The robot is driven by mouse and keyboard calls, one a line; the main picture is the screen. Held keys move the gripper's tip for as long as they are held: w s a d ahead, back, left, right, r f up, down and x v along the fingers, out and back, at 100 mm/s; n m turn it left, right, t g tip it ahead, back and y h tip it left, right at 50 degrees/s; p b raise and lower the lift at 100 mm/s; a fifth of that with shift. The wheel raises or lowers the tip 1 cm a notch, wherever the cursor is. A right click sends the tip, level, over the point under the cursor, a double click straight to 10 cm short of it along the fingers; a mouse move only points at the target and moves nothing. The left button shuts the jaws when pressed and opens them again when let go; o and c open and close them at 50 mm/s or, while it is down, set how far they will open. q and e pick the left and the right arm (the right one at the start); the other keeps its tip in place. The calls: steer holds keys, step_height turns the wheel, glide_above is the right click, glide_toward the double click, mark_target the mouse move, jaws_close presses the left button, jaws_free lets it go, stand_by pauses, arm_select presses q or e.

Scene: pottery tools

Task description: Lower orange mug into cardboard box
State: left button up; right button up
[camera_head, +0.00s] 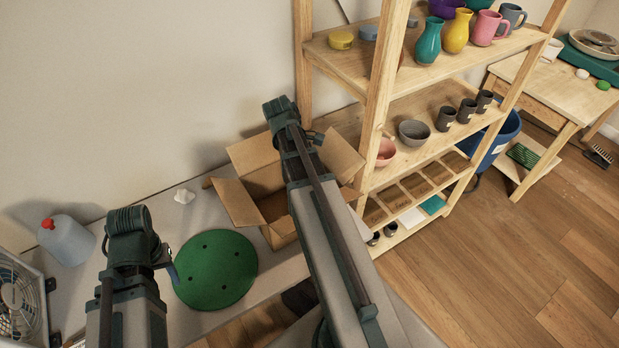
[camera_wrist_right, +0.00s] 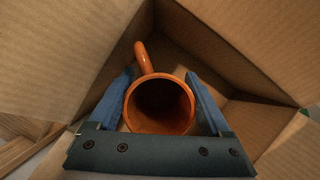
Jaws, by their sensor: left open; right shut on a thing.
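The open cardboard box (camera_head: 238,203) stands on the table beside the wooden shelf, its flaps spread. In the right wrist view its brown walls and flaps (camera_wrist_right: 65,50) surround the orange mug (camera_wrist_right: 160,105). My right gripper (camera_wrist_right: 160,76) is shut on the mug, one blue finger on each side. The mug's open mouth faces the camera and its handle points up and left in that view. Whether the mug touches the box floor cannot be told. In the head view my right arm hides the mug and right gripper. My left gripper (camera_head: 172,268) is open and empty above the green disc.
The green round disc (camera_head: 216,269) lies on the table left of the box. A grey bottle with a red cap (camera_head: 68,240) and a fan (camera_head: 20,300) are at the left. The wooden shelf (camera_head: 376,90) with cups, bowls and vases stands close right of the box.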

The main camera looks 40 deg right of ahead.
arm_select(q)
steer(key=shift+f+b, duration=1.05)
steer(key=shift+f, duration=0.2)
arm_select(e)
steer(key=shift+f, duration=1.25)
arm_select(q)
steer(key=shift+f+b, duration=2.5)
arm_select(e)
steer(key=shift+f, duration=2.45)
steer(key=o, duration=1.5)
steer(key=p+v, duration=1.2)
steer(key=v, duration=0.1)
steer(key=shift+d, duration=0.1)
arm_select(q)
step_height(320, 180, up, 13)
steer(key=shift+p, duration=0.4)
arm_select(e)
steer(key=shift+w+r, duration=0.15)
steer(key=shift+r, duration=0.2)
arm_select(q)
steer(key=shift+f, duration=0.1)
